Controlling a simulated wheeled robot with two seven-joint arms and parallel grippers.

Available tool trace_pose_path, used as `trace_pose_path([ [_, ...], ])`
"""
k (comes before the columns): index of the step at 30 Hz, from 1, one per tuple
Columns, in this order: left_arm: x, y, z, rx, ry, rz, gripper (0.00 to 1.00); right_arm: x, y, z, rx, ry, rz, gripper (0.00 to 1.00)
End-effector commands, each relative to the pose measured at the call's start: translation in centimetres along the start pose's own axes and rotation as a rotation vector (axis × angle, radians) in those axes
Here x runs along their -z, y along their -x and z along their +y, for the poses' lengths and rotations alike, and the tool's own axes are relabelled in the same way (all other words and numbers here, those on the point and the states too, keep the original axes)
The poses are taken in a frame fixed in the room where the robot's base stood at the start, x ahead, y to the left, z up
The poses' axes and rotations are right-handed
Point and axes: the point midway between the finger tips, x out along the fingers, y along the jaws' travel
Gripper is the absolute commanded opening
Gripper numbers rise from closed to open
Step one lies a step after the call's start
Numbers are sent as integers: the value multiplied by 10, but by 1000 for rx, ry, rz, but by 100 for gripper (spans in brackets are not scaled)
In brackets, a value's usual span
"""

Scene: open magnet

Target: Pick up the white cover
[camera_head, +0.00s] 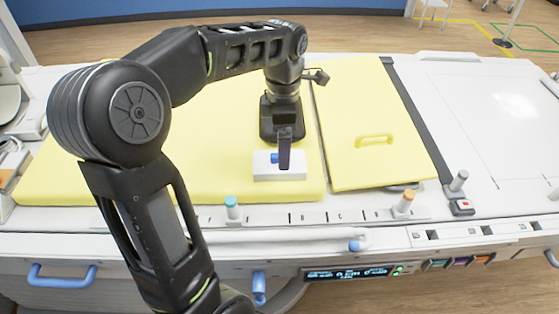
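A small white box-like piece with a blue part on it, which appears to be the white cover (296,172), lies near the front edge of the yellow pad. My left gripper (285,160) points down over it, with a dark finger in front of the blue part. Only one finger shows clearly, so I cannot tell whether the gripper is open or shut, or whether it touches the cover. My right gripper is not in view.
The yellow pad (95,165) lies on a white bench. A yellow panel with a handle (372,141) lies to the right. Blue-topped (232,208) and orange-topped (404,204) knobs stand along the front ledge, above a small display (347,273). The bench's right side is largely clear.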

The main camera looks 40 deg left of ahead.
Motion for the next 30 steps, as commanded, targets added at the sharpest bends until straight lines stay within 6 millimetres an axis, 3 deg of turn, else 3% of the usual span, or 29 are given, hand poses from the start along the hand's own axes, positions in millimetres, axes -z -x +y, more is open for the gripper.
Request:
trace_pose_path([
  [7,-1,-6,0,2,0,1,96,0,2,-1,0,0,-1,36],
  [18,-4,-51,-1,1,1,1,96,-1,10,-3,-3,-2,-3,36],
  [30,-4,-52,-1,0,0,0,96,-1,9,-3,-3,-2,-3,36],
])
